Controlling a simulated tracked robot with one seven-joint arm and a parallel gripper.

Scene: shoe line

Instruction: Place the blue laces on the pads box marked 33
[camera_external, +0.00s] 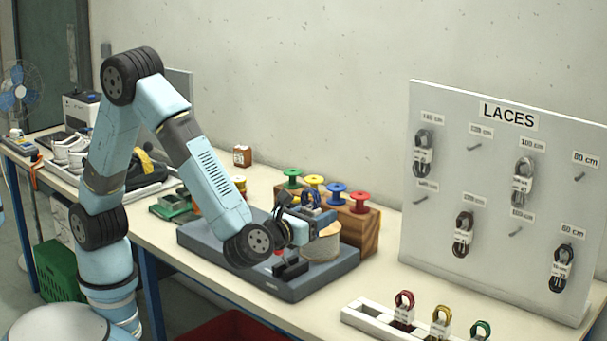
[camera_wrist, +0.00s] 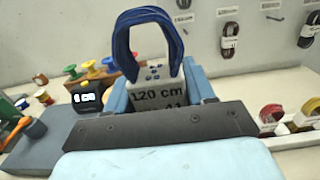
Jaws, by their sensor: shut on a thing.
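The blue laces are a looped bundle (camera_wrist: 150,35) with a printed band reading 120 cm (camera_wrist: 158,95). My gripper (camera_wrist: 160,92) is shut on this bundle, with a finger on either side of the band and the loop standing up above them. In the external view my gripper (camera_external: 316,222) is above the grey mat (camera_external: 215,242), near a round tan object, and the blue loop (camera_external: 310,198) shows at its end.
A wooden block (camera_external: 371,236) with coloured spools stands behind my gripper. A white rack (camera_external: 371,319) with red, yellow and green laces is at the front right. The LACES board (camera_external: 487,190) stands behind it. Shoes (camera_external: 72,152) and other items crowd the left of the table.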

